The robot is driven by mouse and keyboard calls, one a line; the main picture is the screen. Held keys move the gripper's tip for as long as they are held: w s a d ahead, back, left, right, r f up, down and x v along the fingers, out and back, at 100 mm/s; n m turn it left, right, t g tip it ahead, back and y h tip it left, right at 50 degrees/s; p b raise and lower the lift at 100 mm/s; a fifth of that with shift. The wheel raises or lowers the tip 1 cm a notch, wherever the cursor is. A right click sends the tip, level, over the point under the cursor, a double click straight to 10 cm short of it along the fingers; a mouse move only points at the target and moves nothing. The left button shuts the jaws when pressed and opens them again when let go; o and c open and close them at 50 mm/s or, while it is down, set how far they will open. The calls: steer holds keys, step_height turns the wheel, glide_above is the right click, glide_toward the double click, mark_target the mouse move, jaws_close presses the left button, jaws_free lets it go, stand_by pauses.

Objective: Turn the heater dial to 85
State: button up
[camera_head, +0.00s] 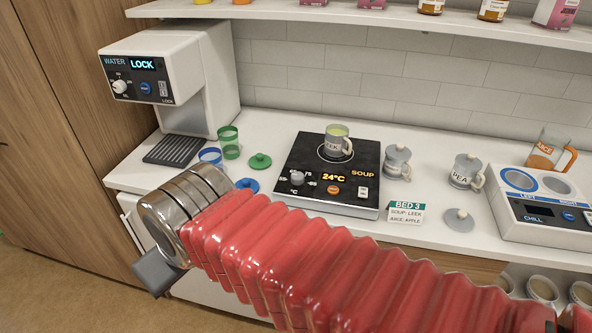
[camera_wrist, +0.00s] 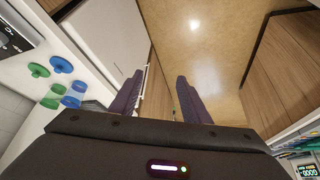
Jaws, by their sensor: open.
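The soup heater (camera_head: 325,199) is a black-topped unit in the middle of the counter. Its grey dial (camera_head: 297,177) is at the front left of its panel, and its orange display reads 24°C. A grey mug (camera_head: 338,147) of green soup stands on the heater's ring. My gripper (camera_head: 155,272) is at the lower left in the head view, off the counter's front edge and well away from the dial. In the wrist view its two dark fingers (camera_wrist: 158,92) are apart with nothing between them, pointing over the floor. The dial is not in the wrist view.
A water dispenser (camera_head: 168,75) showing LOCK stands at the left. Green (camera_head: 229,142) and blue (camera_head: 211,156) cups and lids are beside it. Lidded mugs (camera_head: 466,171), a BED 3 card (camera_head: 407,211) and a chiller (camera_head: 540,216) are at the right. A shelf (camera_head: 370,17) runs above.

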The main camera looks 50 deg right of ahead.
steer(key=shift+o, duration=0.3)
steer(key=shift+w+d+r, duration=0.2)
steer(key=shift+w+r, duration=0.05)
steer(key=shift+w, duration=0.05)
step_height(320, 180, up, 4)
steer(key=n+g, duration=0.6)
steer(key=n, duration=0.7)
glide_above(296, 175)
steer(key=shift+s+d+f, duration=0.1)
steer(key=shift+f, duration=0.1)
step_height(296, 175, down, 14)
steer(key=shift+r, duration=0.1)
steer(key=shift+c, duration=0.3)
